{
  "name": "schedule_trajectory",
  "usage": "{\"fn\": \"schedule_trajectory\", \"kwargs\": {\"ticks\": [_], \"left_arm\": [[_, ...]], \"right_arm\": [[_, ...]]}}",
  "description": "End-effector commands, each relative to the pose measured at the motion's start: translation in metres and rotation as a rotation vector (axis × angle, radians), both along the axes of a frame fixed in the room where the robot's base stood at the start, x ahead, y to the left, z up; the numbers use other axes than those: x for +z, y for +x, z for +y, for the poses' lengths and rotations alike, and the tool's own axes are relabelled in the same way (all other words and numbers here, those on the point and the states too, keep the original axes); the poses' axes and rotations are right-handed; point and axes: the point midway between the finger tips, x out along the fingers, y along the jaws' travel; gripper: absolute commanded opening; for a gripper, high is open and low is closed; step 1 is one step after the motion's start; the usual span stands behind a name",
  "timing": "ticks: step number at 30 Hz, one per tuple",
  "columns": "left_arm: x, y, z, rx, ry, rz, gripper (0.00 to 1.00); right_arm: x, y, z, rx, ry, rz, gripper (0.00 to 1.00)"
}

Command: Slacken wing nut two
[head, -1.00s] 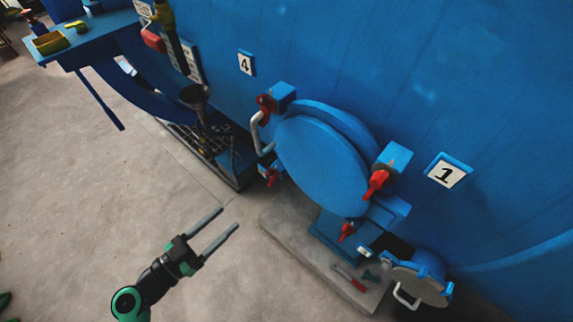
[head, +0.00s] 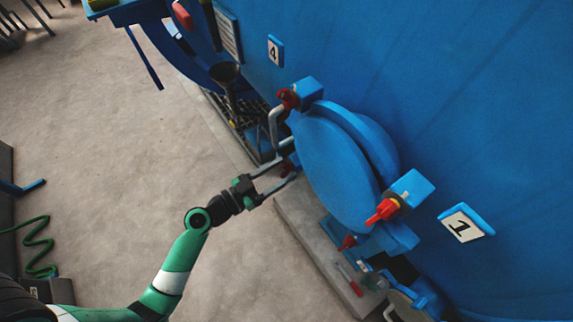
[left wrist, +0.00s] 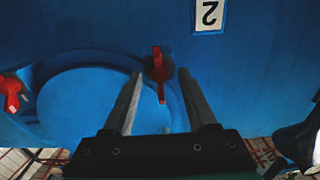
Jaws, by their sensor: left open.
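My left gripper (left wrist: 161,74) is open, with one finger on each side of the nut. A gap shows on both sides; how deep the fingers reach is unclear. In the head view my left gripper (head: 291,168) is at the lower left rim of the blue door (head: 335,170), mostly hiding that nut. My right gripper is not in view.
A grey bent handle (head: 277,128) stands close above my left gripper. A red-handled tool (head: 349,280) lies on the concrete slab.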

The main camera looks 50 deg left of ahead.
Motion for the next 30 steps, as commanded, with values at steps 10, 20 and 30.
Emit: {"fn": "schedule_trajectory", "kwargs": {"ticks": [10,20,30], "left_arm": [[0.0,0.02,-0.003,0.0,-0.001,0.0,0.57],[0.0,0.019,-0.002,0.0,-0.001,0.0,0.16],[0.0,0.019,-0.002,0.0,-0.002,0.0,0.0]], "right_arm": [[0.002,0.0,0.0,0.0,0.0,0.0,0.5],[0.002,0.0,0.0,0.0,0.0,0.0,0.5],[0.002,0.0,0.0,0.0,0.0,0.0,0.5]]}}
